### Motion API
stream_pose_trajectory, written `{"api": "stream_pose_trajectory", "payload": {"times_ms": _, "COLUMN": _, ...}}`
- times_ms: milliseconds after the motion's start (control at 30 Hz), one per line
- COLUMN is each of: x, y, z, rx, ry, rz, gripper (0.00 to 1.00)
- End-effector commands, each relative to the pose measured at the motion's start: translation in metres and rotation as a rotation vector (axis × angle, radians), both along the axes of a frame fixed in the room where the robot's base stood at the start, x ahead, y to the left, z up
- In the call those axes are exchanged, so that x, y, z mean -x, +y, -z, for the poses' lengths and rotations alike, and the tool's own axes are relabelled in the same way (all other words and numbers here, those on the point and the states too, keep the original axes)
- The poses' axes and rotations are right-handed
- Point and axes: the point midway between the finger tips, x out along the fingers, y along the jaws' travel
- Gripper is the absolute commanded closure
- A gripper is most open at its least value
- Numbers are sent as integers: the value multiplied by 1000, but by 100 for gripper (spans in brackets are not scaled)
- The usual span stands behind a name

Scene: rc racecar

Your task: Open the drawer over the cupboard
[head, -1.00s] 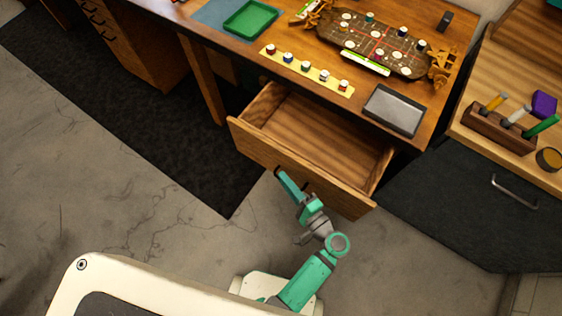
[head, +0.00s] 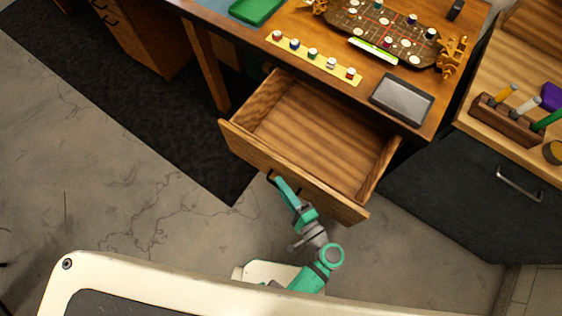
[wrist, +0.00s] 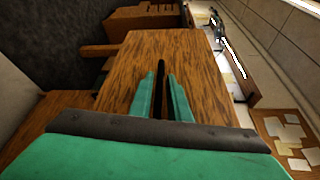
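The wooden drawer (head: 325,135) under the desk top is pulled well out, and its inside is empty. My gripper (head: 280,182) is at the drawer's front face (head: 245,150), at its dark handle (head: 270,176). In the wrist view, the two teal fingers of my gripper (wrist: 162,95) stand on either side of the dark handle (wrist: 161,78), close against it. The drawer front fills the middle of that view. What lies directly beneath the drawer is hidden.
The desk (head: 300,55) carries a strip of small jars (head: 312,55), a grey tray (head: 402,100), a green tray (head: 257,10) and a game board. A dark cupboard door (head: 470,200) with a metal handle is at right.

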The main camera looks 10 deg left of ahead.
Motion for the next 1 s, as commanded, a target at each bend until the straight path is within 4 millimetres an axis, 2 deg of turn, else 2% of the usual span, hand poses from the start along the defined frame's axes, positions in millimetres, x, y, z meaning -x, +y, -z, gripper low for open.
{"api": "stream_pose_trajectory", "payload": {"times_ms": 333, "x": 1, "y": 6, "z": 0, "rx": -2, "ry": 1, "rz": -17, "gripper": 74}}
{"api": "stream_pose_trajectory", "payload": {"times_ms": 433, "x": 5, "y": 2, "z": 0, "rx": -2, "ry": 1, "rz": -17, "gripper": 74}}
{"api": "stream_pose_trajectory", "payload": {"times_ms": 1000, "x": 72, "y": -64, "z": -6, "rx": -1, "ry": 2, "rz": 0, "gripper": 74}}
